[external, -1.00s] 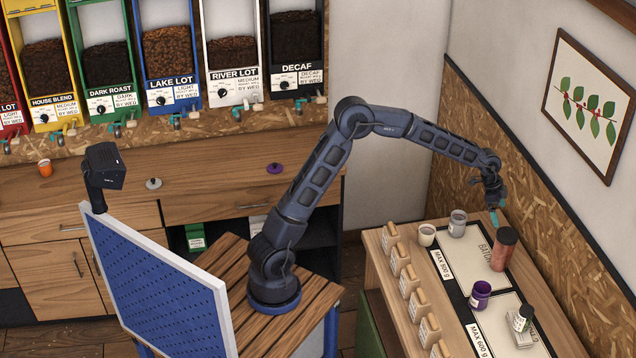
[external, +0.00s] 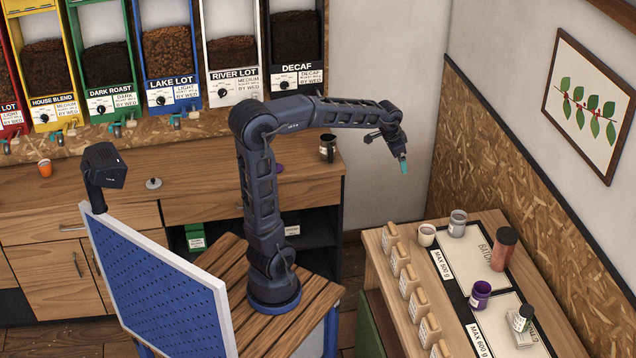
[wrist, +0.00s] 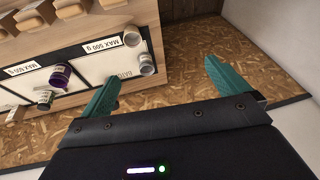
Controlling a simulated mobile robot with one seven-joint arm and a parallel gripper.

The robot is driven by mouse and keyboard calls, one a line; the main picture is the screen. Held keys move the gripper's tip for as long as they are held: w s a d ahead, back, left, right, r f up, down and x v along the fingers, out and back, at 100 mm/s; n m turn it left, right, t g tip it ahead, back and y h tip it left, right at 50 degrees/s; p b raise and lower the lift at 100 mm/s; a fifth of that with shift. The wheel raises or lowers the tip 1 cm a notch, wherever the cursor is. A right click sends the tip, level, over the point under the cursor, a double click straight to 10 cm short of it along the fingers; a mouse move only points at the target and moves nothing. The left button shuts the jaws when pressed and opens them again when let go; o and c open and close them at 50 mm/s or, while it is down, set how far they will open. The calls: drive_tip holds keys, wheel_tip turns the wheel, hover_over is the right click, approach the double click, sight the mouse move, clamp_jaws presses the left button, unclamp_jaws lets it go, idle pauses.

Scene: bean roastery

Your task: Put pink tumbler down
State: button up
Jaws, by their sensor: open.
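The pink tumbler (external: 505,249), a tall reddish-pink cylinder with a dark top, stands upright on the upper light panel of the right-hand table (external: 375,262). My gripper (external: 404,165) is raised in the air, to the left of the tumbler and well clear of it. In the wrist view my gripper (wrist: 162,70) has its two teal fingers wide apart with nothing between them. I cannot make out the tumbler in the wrist view; the left finger may hide it.
A white cup (external: 426,235), a grey mug (external: 457,223), a purple mug (external: 480,295) and a dark-topped container (external: 523,318) stand near the tumbler. Several wooden blocks (external: 400,259) line the table's left edge. A dark mug (external: 327,148) stands on the back counter.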

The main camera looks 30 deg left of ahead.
drive_tip(key=s+a+f+n, duration=0.2)
drive_tip(key=s+a+n, duration=0.2)
drive_tip(key=s+a, duration=0.7)
drive_tip(key=s+a+f+n+y, duration=0.1)
drive_tip(key=s+a+n, duration=0.3)
drive_tip(key=s+a, duration=0.6)
drive_tip(key=shift+s+a+f+t, duration=0.35)
drive_tip(key=shift+s+f+t, duration=0.1)
drive_tip(key=shift+s, duration=0.4)
